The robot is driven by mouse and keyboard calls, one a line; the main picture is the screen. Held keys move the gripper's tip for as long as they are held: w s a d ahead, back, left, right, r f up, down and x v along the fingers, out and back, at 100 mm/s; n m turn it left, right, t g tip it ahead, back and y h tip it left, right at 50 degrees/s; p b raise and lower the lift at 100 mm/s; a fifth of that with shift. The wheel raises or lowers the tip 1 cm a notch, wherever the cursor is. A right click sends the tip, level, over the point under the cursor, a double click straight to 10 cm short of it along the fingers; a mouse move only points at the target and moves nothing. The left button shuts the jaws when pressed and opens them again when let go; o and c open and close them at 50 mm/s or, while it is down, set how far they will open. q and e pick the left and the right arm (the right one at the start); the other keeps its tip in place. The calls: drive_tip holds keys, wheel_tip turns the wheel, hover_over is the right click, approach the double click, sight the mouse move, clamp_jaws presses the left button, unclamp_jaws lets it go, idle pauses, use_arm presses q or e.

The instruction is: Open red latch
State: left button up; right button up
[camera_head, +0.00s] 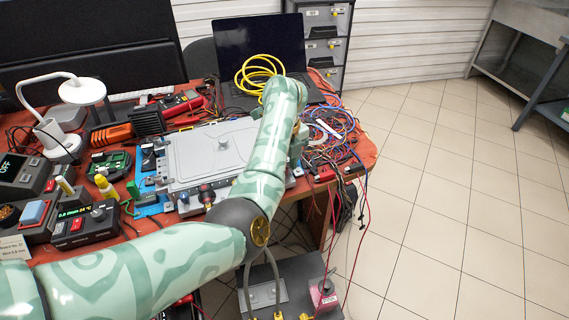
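A grey case with a flat lid and a round knob (222,143) on top lies on the red-brown table. A small red part (206,195) shows on the case's front side, left of my arm; it may be the red latch, but it is too small to tell its state. My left arm reaches in from the lower left across the case's right side. My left gripper (298,142) is by the case's right edge, mostly hidden behind the forearm; its fingers cannot be made out. My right gripper is not in view.
A tangle of coloured cables (330,130) lies right of the case. A laptop (262,45) with a yellow coiled hose (260,72) stands behind. Instruments (84,224), a white lamp (82,92) and tools crowd the left. The tiled floor at right is clear.

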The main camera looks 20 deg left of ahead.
use_arm(q)
wheel_tip(320, 180, up, 16)
drive_tip(key=p, duration=0.7)
drive_tip(key=shift+r, duration=0.15)
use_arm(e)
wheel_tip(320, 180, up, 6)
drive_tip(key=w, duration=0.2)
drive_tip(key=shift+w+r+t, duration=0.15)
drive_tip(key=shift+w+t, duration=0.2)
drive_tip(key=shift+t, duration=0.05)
use_arm(q)
drive_tip(key=shift+d, duration=0.1)
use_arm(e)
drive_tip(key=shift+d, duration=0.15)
